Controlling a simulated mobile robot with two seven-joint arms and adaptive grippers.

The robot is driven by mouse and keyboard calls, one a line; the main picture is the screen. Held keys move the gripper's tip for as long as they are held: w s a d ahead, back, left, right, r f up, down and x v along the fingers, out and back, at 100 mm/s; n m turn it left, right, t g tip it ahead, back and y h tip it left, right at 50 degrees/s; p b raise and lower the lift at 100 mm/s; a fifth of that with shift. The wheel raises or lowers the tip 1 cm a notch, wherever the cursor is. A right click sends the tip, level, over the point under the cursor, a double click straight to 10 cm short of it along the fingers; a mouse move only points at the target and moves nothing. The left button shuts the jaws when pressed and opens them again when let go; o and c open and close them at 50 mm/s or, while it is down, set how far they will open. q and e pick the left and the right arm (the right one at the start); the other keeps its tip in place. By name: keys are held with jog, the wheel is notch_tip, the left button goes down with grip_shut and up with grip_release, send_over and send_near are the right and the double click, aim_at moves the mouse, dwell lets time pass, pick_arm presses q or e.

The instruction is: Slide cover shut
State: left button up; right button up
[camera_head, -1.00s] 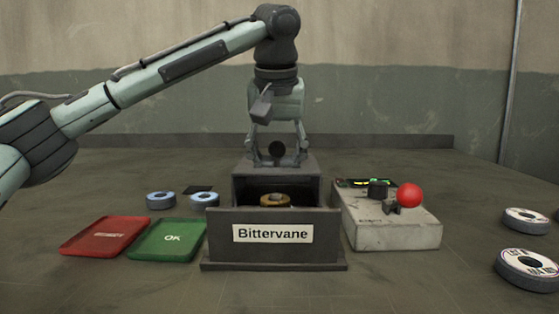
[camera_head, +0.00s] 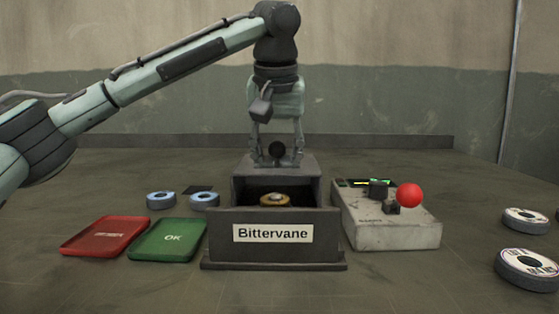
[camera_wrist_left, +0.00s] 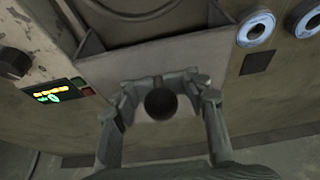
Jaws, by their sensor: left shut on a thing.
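A dark box (camera_head: 220,225) labelled "Bittervane" stands at the middle of the table. A brownish disc (camera_head: 275,200) shows in its open front part. The grey cover (camera_head: 248,165) lies over the back of the box and carries a dark round knob (camera_head: 277,149). My left gripper (camera_head: 277,155) reaches down from above with its fingers shut on the knob. In the left wrist view the knob (camera_wrist_left: 161,104) sits between the fingers, above the cover (camera_wrist_left: 100,70). My right gripper is not in view.
A control box (camera_head: 395,232) with a red ball (camera_head: 409,195) stands close on the right. White-faced discs (camera_head: 527,268) lie far right.

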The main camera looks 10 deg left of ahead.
aim_at(275, 203)
pick_arm(q)
jog(key=shift+s+d+f+b, duration=0.15)
jog(key=shift+s+f+b, duration=0.05)
jog(key=shift+s, duration=0.6)
jog(key=shift+s+d+f+b, duration=0.15)
jog(key=shift+s+d+b, duration=0.05)
jog(key=shift+s, duration=0.65)
jog(key=shift+s+d+f+b, duration=0.15)
jog(key=shift+s+f+b, duration=0.05)
jog(key=shift+s, duration=0.6)
jog(key=shift+s+d, duration=0.15)
jog(key=shift+s, duration=0.6)
jog(key=shift+s+d, duration=0.15)
jog(key=shift+s, duration=0.55)
jog(key=shift+s+d+r+p, duration=0.1)
jog(key=shift+s+d+p, duration=0.1)
jog(key=shift+s, duration=0.65)
jog(key=shift+s+d+f+p, duration=0.1)
jog(key=shift+s+d+p, duration=0.1)
jog(key=shift+s, duration=0.7)
jog(key=shift+s+d+r+p, duration=0.1)
jog(key=shift+s+p, duration=0.1)
jog(key=shift+s, duration=0.65)
jog(key=o, duration=0.6)
jog(key=shift+o, duration=0.6)
jog(key=shift+w, duration=0.2)
jog(key=shift+r, duration=0.1)
